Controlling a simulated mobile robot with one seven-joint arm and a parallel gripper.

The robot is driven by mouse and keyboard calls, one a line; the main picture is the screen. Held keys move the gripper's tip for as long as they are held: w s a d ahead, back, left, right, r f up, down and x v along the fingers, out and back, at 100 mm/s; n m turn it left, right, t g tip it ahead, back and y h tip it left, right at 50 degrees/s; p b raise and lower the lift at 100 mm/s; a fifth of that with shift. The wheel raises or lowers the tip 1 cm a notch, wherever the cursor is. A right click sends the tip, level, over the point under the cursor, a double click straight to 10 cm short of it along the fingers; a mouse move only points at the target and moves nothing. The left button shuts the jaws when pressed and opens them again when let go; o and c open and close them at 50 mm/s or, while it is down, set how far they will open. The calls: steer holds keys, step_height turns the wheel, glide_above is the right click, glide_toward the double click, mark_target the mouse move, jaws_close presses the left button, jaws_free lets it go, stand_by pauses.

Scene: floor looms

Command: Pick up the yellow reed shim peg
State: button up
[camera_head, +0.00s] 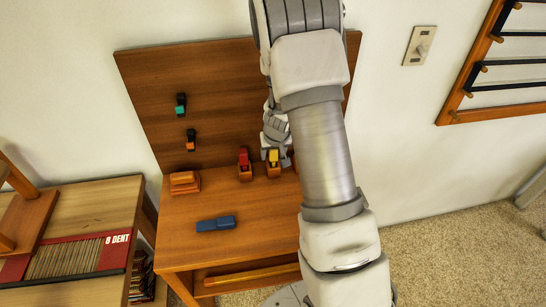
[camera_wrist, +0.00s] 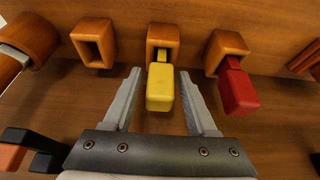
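The yellow reed shim peg (camera_head: 273,157) stands in a wooden socket block on the wooden bench, just right of a red peg (camera_head: 244,158). In the wrist view the yellow peg (camera_wrist: 160,86) lies between the two fingers of my gripper (camera_wrist: 158,88), with its thin end in the square wooden socket (camera_wrist: 163,36). The fingers are open, with a gap visible on each side of the peg. In the head view my gripper (camera_head: 274,142) is at the yellow peg, partly hidden by my arm.
The red peg (camera_wrist: 237,88) sits in its socket close beside my right finger. An empty wooden socket (camera_wrist: 94,43) is on the other side. A blue block (camera_head: 215,223) lies on the bench front. Teal (camera_head: 181,105) and orange (camera_head: 191,141) pieces are on the back panel.

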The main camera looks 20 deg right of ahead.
jaws_close()
step_height(320, 180, up, 10)
steer(key=p, duration=0.2)
steer(key=shift+p, duration=0.35)
